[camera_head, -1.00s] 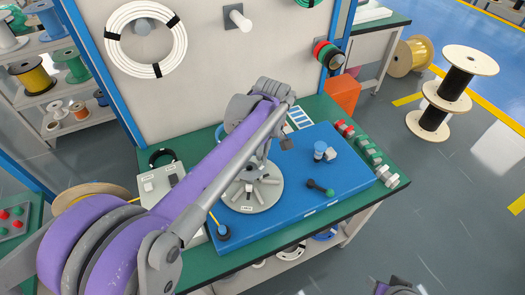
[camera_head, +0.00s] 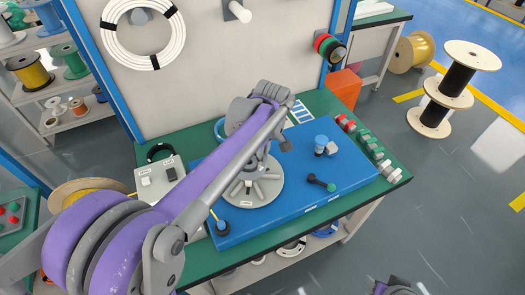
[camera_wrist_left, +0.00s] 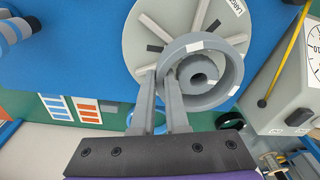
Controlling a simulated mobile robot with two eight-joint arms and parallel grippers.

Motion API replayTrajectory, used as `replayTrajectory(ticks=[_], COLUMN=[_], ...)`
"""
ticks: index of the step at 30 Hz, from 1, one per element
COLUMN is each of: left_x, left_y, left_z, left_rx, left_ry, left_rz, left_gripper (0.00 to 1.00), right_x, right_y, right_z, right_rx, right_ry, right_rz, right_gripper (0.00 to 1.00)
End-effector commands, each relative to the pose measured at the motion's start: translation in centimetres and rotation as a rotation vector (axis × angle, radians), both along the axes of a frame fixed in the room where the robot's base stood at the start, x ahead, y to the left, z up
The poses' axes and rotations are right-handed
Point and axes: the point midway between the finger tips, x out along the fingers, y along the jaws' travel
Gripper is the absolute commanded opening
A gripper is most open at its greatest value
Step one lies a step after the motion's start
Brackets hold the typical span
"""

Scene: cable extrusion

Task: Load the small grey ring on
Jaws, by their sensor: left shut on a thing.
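A grey ring with white marks on its rim (camera_wrist_left: 236,72) is in the left wrist view, in front of a grey round plate (camera_wrist_left: 143,30) with radial slots. My left gripper (camera_wrist_left: 160,76) is shut on the ring's near left wall. A smaller round grey hub (camera_wrist_left: 200,66) shows inside the ring; I cannot tell whether the ring touches it or the plate. In the head view the plate (camera_head: 268,190) lies on the blue board, and my left gripper (camera_head: 262,156) is over its back part. My right jaws are out of view; only part of that arm shows at the bottom.
The blue board (camera_head: 290,205) lies on a green table (camera_head: 392,190). A grey control box (camera_head: 150,180) stands left. Coloured pieces (camera_head: 370,153) line the right edge.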

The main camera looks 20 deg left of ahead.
Motion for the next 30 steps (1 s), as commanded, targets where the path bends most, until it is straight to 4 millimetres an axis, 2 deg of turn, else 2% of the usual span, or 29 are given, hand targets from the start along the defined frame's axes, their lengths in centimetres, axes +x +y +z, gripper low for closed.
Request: replayTrajectory(ticks=[20,21,25,26,30], left_x=[0.0,0.0,0.0,0.0,-0.1], left_y=[0.0,0.0,0.0,0.0,0.1], left_z=[-2.7,-2.6,-2.6,-2.6,-2.6], left_rx=[0.0,0.0,0.0,0.0,0.001], left_ry=[0.0,0.0,0.001,0.001,0.003], left_rz=[0.0,0.0,0.0,0.0,0.001], left_gripper=[0.0,0.19,0.42,0.47,0.47], right_x=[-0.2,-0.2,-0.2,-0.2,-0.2], right_y=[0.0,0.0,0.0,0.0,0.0], right_z=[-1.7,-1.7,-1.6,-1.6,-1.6], right_rx=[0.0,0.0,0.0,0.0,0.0], right_ry=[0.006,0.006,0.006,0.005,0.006], right_rz=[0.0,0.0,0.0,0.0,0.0], right_gripper=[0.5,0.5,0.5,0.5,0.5])
